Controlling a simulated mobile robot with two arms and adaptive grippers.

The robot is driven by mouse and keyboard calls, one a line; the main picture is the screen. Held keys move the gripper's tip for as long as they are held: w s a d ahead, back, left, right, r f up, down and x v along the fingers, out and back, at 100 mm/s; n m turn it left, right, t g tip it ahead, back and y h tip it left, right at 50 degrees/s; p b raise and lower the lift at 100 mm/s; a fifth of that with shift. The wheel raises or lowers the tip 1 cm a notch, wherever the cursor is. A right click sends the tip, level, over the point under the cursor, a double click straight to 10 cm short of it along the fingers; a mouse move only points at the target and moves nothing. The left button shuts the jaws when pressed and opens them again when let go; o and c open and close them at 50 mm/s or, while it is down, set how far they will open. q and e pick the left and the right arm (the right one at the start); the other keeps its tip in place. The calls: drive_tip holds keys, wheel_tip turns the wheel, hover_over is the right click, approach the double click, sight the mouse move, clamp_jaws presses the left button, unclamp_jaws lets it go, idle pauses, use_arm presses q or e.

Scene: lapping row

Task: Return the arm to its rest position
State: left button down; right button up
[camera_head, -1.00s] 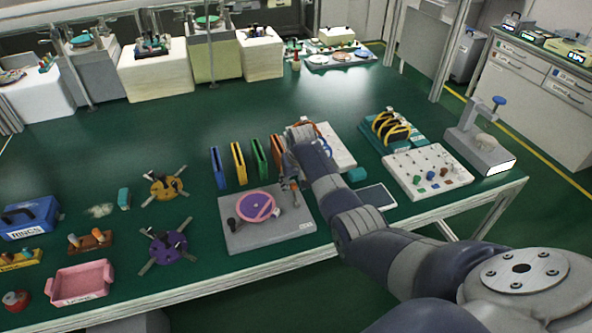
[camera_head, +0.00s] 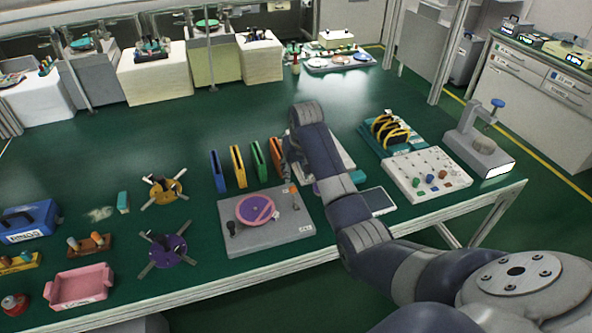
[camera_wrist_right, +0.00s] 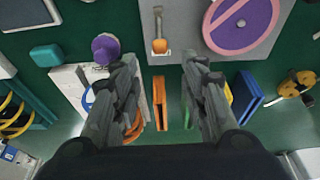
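My right arm (camera_head: 330,165) reaches in from the lower right of the head view and stands above the green table. Its right gripper is mostly hidden behind the wrist there. In the right wrist view the two fingers of the right gripper (camera_wrist_right: 158,68) stand wide apart, with nothing held between them. The orange upright holder (camera_wrist_right: 159,101) shows beyond the gap, below the fingers. My left gripper and left arm are in neither view.
A grey plate (camera_head: 235,240) with a purple disc (camera_head: 257,209) lies left of the arm. Coloured upright holders (camera_head: 238,166) stand close to the wrist. A white pegged board (camera_head: 420,165) and clamp stand (camera_head: 480,150) are at right. The table's back middle is clear.

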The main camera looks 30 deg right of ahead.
idle(0.3)
drive_tip(key=s+a+f+n, duration=0.1)
drive_tip(key=s+a+f, duration=0.35)
drive_tip(key=s, duration=0.35)
drive_tip(key=s+a+f+n, duration=0.25)
drive_tip(key=s+f, duration=0.25)
drive_tip(key=s, duration=0.4)
drive_tip(key=s+a+r, duration=0.1)
drive_tip(key=s+a, duration=0.2)
drive_tip(key=s, duration=0.4)
drive_tip(key=s+a+r+n+y, duration=0.1)
drive_tip(key=s+a, duration=0.3)
drive_tip(key=s, duration=0.2)
drive_tip(key=s+a+r, duration=0.1)
drive_tip(key=s+a, duration=0.2)
drive_tip(key=s, duration=0.4)
wheel_tip(320, 180, down, 27)
drive_tip(key=s+g+b, duration=0.1)
drive_tip(key=s+b, duration=0.1)
drive_tip(key=s+d+f+g, duration=0.1)
drive_tip(key=s+d+f, duration=0.1)
drive_tip(key=s+f, duration=1.4)
drive_tip(key=shift+s+d+f+n+b, duration=0.2)
drive_tip(key=shift+d+f+n+b, duration=0.2)
drive_tip(key=shift+f, duration=0.5)
